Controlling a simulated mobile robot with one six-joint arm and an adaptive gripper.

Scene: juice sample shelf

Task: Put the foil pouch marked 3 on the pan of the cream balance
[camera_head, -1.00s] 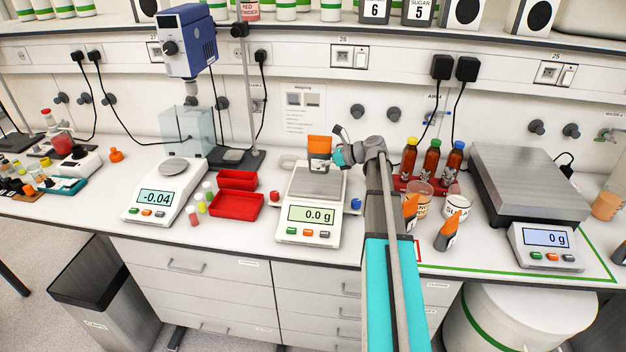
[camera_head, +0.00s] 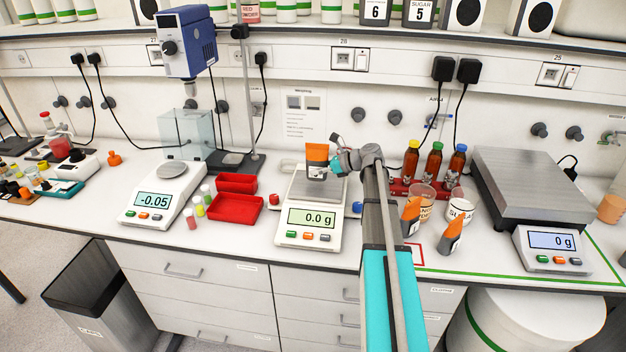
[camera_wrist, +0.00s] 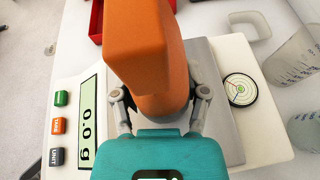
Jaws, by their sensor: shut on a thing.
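An orange pouch with a grey lower part (camera_head: 317,153) is held in my gripper (camera_head: 322,173) above the pan (camera_head: 302,190) of the middle balance, the cream one (camera_head: 310,237). Its number cannot be read. The balance display shows 0.0 g. In the wrist view my gripper (camera_wrist: 162,105) has a finger on each side of the orange pouch (camera_wrist: 150,60), with the pan (camera_wrist: 222,130) beneath. The pouch's lower end is hidden there. Two more orange-and-grey pouches, a left one (camera_head: 411,215) and a right one (camera_head: 452,236), stand right of my arm.
A white balance (camera_head: 160,195) reading -0.05 and red trays (camera_head: 236,208) are at the left. Brown bottles (camera_head: 433,162), labelled cups (camera_head: 459,208) and a large grey scale (camera_head: 530,190) are at the right. A small blue-capped item (camera_head: 357,208) sits close beside the middle balance.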

